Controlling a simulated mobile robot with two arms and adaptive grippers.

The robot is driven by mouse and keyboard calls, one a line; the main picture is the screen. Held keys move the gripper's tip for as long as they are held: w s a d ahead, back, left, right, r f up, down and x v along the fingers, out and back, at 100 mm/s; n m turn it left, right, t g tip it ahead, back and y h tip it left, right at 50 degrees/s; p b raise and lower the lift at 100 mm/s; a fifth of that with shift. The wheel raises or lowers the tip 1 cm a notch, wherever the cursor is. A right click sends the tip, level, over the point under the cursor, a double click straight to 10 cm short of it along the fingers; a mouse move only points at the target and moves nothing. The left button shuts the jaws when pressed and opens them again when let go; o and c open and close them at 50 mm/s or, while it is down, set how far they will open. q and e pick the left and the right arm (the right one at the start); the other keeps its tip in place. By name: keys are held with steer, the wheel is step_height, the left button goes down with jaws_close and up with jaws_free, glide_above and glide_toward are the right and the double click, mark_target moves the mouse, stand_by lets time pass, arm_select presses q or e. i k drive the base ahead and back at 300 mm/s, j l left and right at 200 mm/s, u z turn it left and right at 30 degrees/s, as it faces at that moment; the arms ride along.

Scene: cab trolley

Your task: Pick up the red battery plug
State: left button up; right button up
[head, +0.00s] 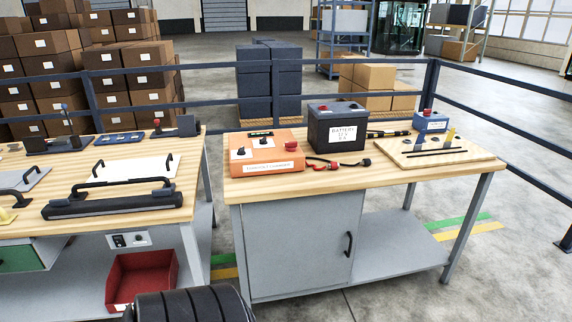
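A short cable with red and black parts (335,164) lies on the right workbench, in front of the black battery (338,130) and beside the orange box (265,154). It has a dark end at its right. Which part of it is the red battery plug is too small to tell for sure. The battery stands upright with a white label and a red cap on top. The orange box has dark knobs and a red button on its right side. Neither of my grippers shows in the head view.
The right workbench (420,176) also holds a small blue box (431,122), a dark tool (388,133) and a wooden board (434,151). A left workbench (190,143) carries handled parts, with a red bin (140,279) below. A dark railing runs behind both.

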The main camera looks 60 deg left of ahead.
mark_target(334, 166)
steer(key=u, duration=1.7)
